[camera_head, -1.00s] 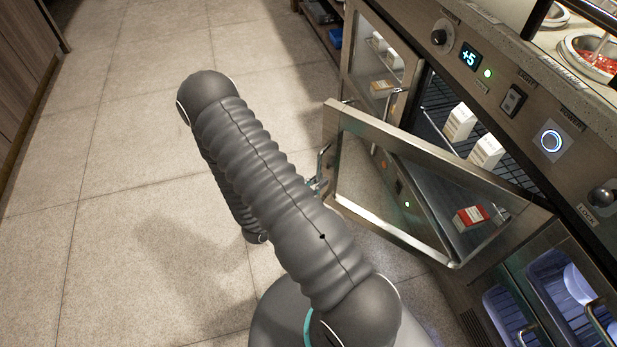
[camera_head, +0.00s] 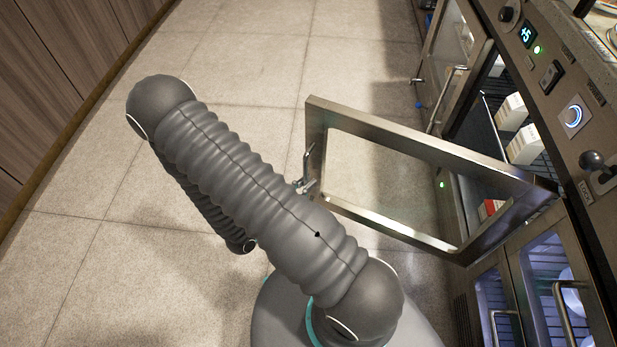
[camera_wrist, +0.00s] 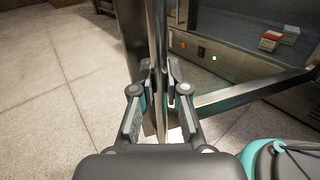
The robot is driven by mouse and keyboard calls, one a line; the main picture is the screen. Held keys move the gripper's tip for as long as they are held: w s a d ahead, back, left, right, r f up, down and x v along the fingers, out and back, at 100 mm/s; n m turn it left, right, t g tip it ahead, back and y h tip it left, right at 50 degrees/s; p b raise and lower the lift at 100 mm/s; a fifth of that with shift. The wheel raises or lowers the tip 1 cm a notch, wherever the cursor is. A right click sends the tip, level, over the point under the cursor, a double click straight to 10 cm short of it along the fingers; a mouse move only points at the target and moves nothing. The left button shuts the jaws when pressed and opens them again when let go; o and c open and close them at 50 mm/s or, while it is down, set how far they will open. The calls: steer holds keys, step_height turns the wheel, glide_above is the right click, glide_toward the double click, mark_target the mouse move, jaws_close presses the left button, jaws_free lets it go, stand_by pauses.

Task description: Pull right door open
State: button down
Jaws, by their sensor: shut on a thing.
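The right door (camera_head: 420,146), a metal frame around a clear pane, stands swung wide out from the cabinet front in the head view. Its bar handle (camera_head: 309,158) is at the free edge. My gripper (camera_wrist: 160,78) is shut on the handle, which runs upright between the fingers in the wrist view. In the head view my gripper (camera_head: 305,187) shows only in part behind my arm. The door's hinge side meets the cabinet at the right.
White cartons (camera_head: 512,112) stand on a rack inside the opening. A red and white box (camera_head: 490,208) shows through the door. The left door (camera_head: 452,85) looks shut. Lower doors (camera_head: 545,270) with handles are below. Open floor (camera_head: 250,60) lies left.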

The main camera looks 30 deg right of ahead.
steer(key=shift+s+a, duration=0.25)
steer(key=shift+s, duration=0.25)
steer(key=c, duration=1.2)
jaws_free()
steer(key=shift+w+a, duration=0.1)
steer(key=shift+w, duration=0.05)
steer(key=v, duration=1.2)
